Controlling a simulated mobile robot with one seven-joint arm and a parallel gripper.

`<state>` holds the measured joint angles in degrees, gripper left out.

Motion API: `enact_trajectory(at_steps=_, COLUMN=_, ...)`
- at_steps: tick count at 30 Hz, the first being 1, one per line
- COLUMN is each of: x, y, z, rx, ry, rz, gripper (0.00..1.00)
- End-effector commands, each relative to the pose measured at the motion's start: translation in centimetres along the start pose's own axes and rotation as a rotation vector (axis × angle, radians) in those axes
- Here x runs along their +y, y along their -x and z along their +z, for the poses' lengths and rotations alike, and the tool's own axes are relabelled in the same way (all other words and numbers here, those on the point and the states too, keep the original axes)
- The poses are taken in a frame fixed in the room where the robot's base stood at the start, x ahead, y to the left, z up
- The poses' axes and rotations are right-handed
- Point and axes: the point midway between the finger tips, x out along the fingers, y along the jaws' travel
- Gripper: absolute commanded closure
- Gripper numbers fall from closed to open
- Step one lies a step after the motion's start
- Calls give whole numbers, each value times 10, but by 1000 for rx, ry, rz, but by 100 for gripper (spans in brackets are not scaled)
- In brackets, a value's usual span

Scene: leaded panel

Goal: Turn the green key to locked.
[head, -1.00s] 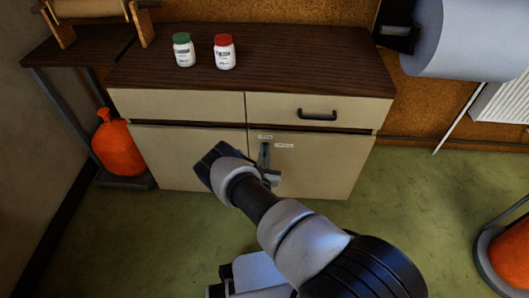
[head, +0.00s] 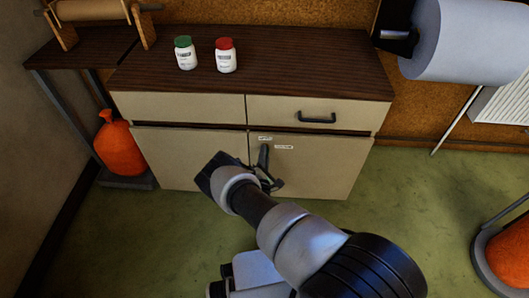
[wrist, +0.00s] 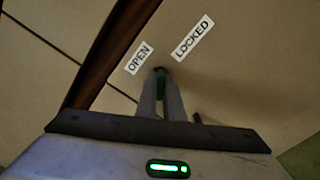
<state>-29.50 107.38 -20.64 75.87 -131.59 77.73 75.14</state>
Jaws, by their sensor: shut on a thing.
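The green key (wrist: 161,80) shows in the wrist view as a narrow green strip on the cabinet door (wrist: 235,85), between the fingertips of my gripper (wrist: 160,88). The fingers are shut on it and cover most of it. The key's upper end points between the OPEN label (wrist: 139,59) at upper left and the LOCKED label (wrist: 192,40) at upper right. Its exact angle is hard to tell. In the head view my gripper (head: 264,150) reaches the right-hand door just below the two small labels, and the key is hidden there.
A drawer with a black handle (head: 317,117) is above the door. White jars with green (head: 186,53) and red (head: 226,55) lids stand on the dark cabinet top (head: 310,65). An orange gas bottle (head: 120,145) stands left.

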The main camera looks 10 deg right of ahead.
Motion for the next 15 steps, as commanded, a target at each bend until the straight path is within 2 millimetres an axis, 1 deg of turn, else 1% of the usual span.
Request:
enact_trajectory(at_steps=6, x=2, y=0, z=1, rx=1, ry=-191, rz=1, gripper=100)
enact_trajectory(at_steps=15, x=2, y=0, z=1, rx=0, ry=-382, rz=1, gripper=100)
